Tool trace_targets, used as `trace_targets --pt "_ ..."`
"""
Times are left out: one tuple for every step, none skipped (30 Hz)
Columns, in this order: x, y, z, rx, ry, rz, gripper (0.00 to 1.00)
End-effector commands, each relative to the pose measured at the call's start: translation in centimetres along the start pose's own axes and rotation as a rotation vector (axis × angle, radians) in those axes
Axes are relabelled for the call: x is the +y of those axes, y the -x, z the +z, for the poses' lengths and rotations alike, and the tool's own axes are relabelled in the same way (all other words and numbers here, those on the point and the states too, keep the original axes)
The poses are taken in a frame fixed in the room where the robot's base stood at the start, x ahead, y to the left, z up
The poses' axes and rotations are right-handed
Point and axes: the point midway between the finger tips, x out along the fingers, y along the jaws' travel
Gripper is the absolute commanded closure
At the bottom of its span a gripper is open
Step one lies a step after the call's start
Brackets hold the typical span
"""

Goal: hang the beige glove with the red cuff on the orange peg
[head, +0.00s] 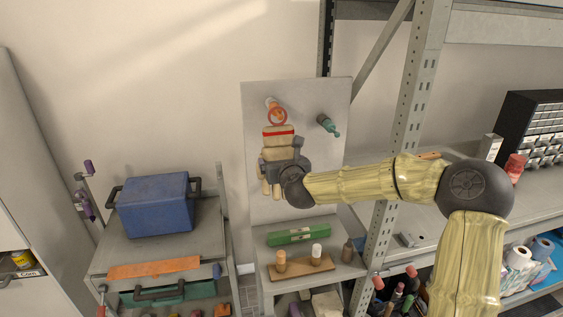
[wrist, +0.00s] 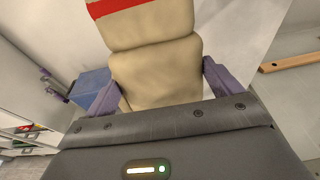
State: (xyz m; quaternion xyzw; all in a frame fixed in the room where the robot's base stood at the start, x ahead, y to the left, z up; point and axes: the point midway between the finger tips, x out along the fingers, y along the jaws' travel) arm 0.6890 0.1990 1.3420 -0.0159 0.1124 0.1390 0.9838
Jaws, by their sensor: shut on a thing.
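The beige glove with the red cuff (head: 279,141) hangs upright in my gripper (head: 282,155), fingers down, in front of the grey board. My gripper is shut on its body. The wrist view shows the beige body (wrist: 155,70) between my two fingers, with part of the red band at the top edge. A red hanging loop (head: 278,116) stands above the cuff. The orange peg (head: 270,102) sticks out of the board at the loop, its base showing above it. The loop overlaps the peg's tip; I cannot tell whether it is around the peg or in front.
A teal peg (head: 328,125) to the right is bare. A blue case (head: 155,205) stands on the cart at left. A rack post (head: 413,90) rises at right.

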Motion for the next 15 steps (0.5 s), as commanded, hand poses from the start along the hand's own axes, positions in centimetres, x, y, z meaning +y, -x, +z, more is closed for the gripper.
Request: trace_targets --pt "-0.01 -0.06 -0.2 -0.001 0.0 0.0 0.34" --pt "0.0 -0.08 -0.26 -0.001 0.0 0.0 0.34" --pt "-0.01 -0.1 -0.34 -0.001 0.0 0.0 0.34" --pt "-0.01 -0.12 -0.4 -0.001 0.0 0.0 0.34" --pt "-0.01 -0.13 -0.46 -0.001 0.0 0.0 0.34" --pt "-0.01 -0.16 -0.53 -0.001 0.0 0.0 0.34" --pt "-0.01 -0.17 -0.59 -0.001 0.0 0.0 0.34" --pt "-0.01 -0.19 -0.65 -0.001 0.0 0.0 0.34" --pt "-0.01 -0.21 -0.73 -0.001 0.0 0.0 0.34" --pt "-0.01 -0.23 -0.79 -0.001 0.0 0.0 0.34" --pt "-0.01 -0.24 -0.84 -0.001 0.0 0.0 0.34" --pt "-0.01 -0.27 -0.92 -0.001 0.0 0.0 0.34" --pt "-0.01 -0.28 -0.98 -0.001 0.0 0.0 0.34" --pt "-0.01 -0.3 -1.04 -0.001 0.0 0.0 0.34" --pt "-0.01 -0.32 -1.12 -0.001 0.0 0.0 0.34"
